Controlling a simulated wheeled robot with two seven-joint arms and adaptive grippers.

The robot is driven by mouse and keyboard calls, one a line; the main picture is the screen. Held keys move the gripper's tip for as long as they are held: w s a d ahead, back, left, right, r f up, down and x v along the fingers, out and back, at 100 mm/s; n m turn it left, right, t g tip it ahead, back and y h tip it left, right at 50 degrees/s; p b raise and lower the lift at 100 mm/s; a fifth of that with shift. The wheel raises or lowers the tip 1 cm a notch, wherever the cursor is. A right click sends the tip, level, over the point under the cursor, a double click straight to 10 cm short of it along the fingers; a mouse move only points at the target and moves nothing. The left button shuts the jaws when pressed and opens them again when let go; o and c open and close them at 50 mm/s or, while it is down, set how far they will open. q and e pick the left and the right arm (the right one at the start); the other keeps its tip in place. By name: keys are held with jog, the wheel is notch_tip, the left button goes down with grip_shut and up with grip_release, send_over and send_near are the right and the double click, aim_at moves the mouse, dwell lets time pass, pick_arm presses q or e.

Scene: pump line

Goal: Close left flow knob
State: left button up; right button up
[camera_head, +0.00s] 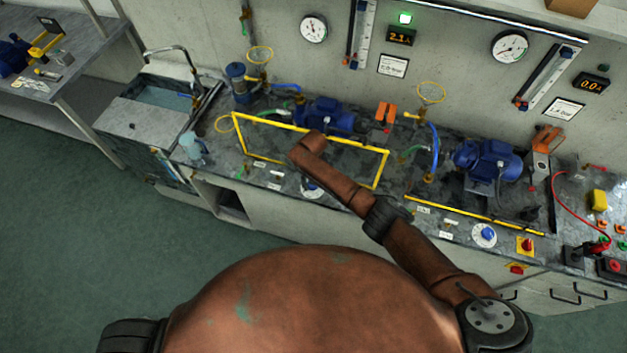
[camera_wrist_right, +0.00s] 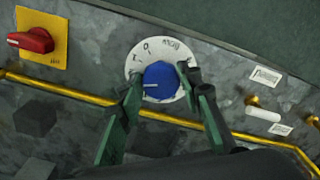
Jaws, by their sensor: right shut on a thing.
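The left flow knob is a blue knob (camera_wrist_right: 161,81) on a round white dial (camera_wrist_right: 146,52) with printed marks; the white line on the knob points left in the right wrist view. My right gripper (camera_wrist_right: 160,78) has one finger on each side of this knob and is shut on it. In the head view the white dial (camera_head: 311,188) shows only partly beside my right arm, and the gripper's fingers are hidden. A second blue knob (camera_head: 484,235) on a white dial is further right. My left gripper is not in view.
In the right wrist view, a red switch (camera_wrist_right: 31,41) on a yellow plate and a yellow bar (camera_wrist_right: 70,95) lie near the knob. A display (camera_head: 401,37) reads about 2.1; the other display (camera_head: 591,84) reads about 0.0.

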jog(key=m+p, duration=0.1)
jog(key=m, duration=0.2)
jog(key=shift+a, duration=0.15)
jog(key=m+p, duration=0.1)
jog(key=m, duration=0.2)
jog(key=shift+m, duration=0.3)
jog(key=m, duration=0.2)
jog(key=shift+a+m+p, duration=0.1)
jog(key=shift+m+p, duration=0.2)
jog(key=shift+p, duration=0.05)
jog(key=shift+w+m, duration=0.1)
jog(key=shift+m, duration=1.9)
jog(key=o, duration=1.2)
jog(key=shift+c, duration=0.2)
jog(key=shift+a+r, duration=0.15)
jog(key=shift+r, duration=0.35)
notch_tip(320, 180, up, 11)
